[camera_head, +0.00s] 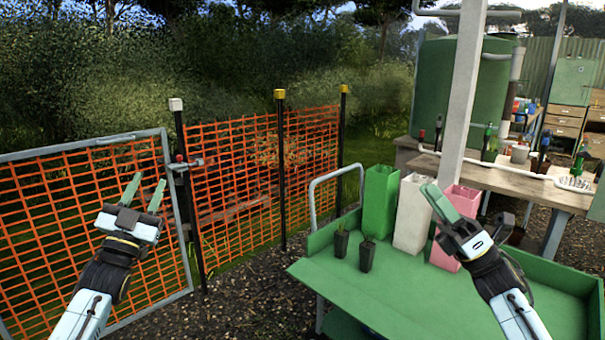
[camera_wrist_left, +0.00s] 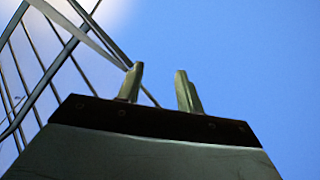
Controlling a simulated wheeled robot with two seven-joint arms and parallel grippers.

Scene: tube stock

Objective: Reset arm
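My left gripper (camera_head: 144,192) is raised in front of the orange mesh gate at the left, with its fingers pointing up. Its two green fingers stand apart with nothing between them. The left wrist view also shows the left gripper (camera_wrist_left: 158,85) open and empty against blue sky. My right gripper (camera_head: 436,202) is above the green trolley, in front of the pink container (camera_head: 462,201) and partly hiding it. Its green fingers look close together from this angle, and the gap between them cannot be made out. I see nothing held in it.
The green trolley (camera_head: 420,306) carries a green container (camera_head: 380,200), a white container (camera_head: 412,215) and two small dark pots with seedlings (camera_head: 341,244). A grey-framed mesh gate (camera_head: 60,210) stands at left. A white post (camera_head: 462,90) and workbench (camera_head: 500,176) are behind. The trolley's front is clear.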

